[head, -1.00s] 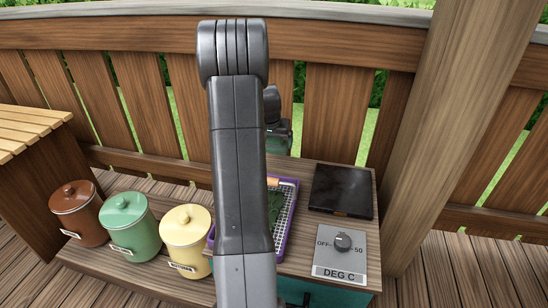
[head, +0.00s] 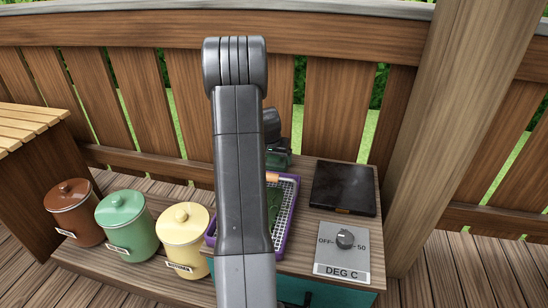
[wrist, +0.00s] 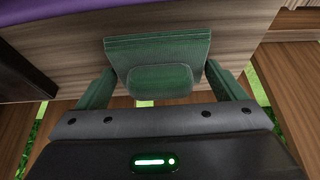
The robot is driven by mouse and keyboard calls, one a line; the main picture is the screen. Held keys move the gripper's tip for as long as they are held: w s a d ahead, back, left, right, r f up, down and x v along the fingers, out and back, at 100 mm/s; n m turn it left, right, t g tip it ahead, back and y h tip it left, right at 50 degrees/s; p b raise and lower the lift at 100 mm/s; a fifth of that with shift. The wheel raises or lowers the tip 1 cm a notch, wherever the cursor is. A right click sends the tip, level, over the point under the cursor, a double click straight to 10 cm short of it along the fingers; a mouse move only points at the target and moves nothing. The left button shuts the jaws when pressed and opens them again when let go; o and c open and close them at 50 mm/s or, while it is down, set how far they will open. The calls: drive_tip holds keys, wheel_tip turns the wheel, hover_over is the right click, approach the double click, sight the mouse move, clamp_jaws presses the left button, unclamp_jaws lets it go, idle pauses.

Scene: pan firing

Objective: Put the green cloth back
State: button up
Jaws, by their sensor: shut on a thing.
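My gripper (wrist: 160,92) is shut on the green cloth (wrist: 158,50), which spans between its two green fingers in the wrist view. The cloth looks folded, with its upper edge against a wood-grained surface. In the head view my gripper (head: 278,160) is a small dark and green shape just behind the counter's back edge, partly hidden by my own arm. I cannot make out the cloth apart from the fingers there.
A purple-rimmed mesh tray (head: 291,210) holds a dark green thing (head: 273,205), partly behind my arm. A black plate (head: 343,188) and a dial panel (head: 342,262) are to its right. Brown (head: 75,213), green (head: 127,223) and yellow (head: 183,241) canisters stand left. A fence (head: 330,110) is behind.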

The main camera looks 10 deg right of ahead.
drive_tip(key=o, duration=1)
drive_tip(key=shift+c, duration=0.2)
drive_tip(key=p+v, duration=0.5)
drive_tip(key=v, duration=0.8)
drive_tip(key=shift+r, duration=0.4)
